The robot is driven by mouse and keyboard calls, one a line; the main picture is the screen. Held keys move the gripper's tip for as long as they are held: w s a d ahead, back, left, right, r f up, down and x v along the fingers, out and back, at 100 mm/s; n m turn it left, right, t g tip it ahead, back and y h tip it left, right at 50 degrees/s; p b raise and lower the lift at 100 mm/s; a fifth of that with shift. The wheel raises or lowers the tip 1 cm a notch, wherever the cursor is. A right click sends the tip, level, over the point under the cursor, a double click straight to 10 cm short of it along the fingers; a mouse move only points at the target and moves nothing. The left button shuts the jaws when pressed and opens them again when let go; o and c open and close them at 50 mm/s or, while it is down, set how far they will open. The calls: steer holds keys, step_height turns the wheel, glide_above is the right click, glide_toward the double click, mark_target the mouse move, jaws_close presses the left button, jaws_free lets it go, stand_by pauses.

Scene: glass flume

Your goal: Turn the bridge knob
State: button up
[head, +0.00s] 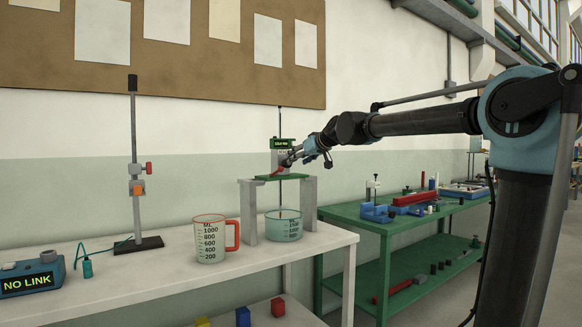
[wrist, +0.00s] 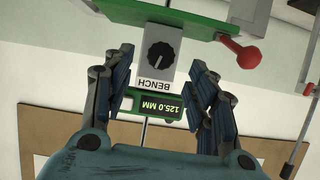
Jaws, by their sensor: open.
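The bridge is a grey arch (head: 248,210) with a green top plate (head: 283,177) on the white bench. In the wrist view, which is upside down, a black round knob (wrist: 161,54) with a white pointer line sits on a grey box labelled BENCH. A green display (wrist: 160,105) beside it reads 125.0 MM; it also shows in the head view (head: 282,143). My gripper (wrist: 161,62) is open and empty, its fingers either side of the knob box. In the head view my gripper (head: 292,158) is at the bridge top and hides the knob.
A rod stand (head: 137,200) and a NO LINK box (head: 30,268) are further left.

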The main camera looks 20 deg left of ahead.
mark_target(286, 163)
steer(key=x, duration=0.6)
steer(key=shift+w+a, duration=0.15)
steer(key=shift+a, duration=0.05)
steer(key=shift+c, duration=0.2)
steer(key=c, duration=1)
